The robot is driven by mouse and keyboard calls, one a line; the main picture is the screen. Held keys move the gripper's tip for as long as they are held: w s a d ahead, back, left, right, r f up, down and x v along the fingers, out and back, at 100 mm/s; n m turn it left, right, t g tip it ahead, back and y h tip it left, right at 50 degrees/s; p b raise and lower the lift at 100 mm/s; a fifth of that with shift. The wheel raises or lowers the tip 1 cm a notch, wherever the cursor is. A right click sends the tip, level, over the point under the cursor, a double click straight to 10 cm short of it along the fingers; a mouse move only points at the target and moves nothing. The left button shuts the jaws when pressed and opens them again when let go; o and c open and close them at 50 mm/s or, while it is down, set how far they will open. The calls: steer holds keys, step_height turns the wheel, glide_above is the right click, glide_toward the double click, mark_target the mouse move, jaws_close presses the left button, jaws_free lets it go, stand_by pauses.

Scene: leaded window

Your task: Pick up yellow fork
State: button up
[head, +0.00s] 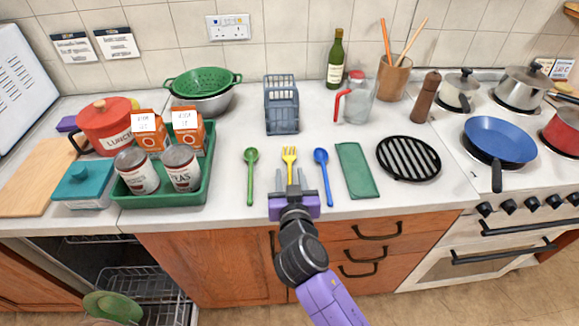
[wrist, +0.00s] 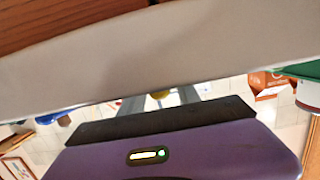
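The yellow fork (head: 289,158) lies on the pale worktop, tines away from me, between a green spoon (head: 250,177) on its left and a blue spoon (head: 322,172) on its right. My gripper (head: 290,180) is at the worktop's front edge, at the near end of the fork. Its two grey fingers are apart, with the fork's handle showing between them. In the wrist view, my gripper (wrist: 161,97) has spread fingers and a small yellow piece of the fork (wrist: 160,95) shows between them. The worktop edge hides the rest there. I cannot tell whether a finger touches the fork.
A green tray (head: 205,190) with cans and cartons stands left. A green cloth (head: 357,170) and black trivet (head: 409,158) lie right. A grey rack (head: 282,105) stands behind the fork. The worktop edge (wrist: 150,60) crosses close in the wrist view.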

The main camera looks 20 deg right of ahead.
mark_target(290, 178)
jaws_close()
step_height(290, 178, up, 20)
stand_by(0.8)
steer(key=shift+p, duration=0.3)
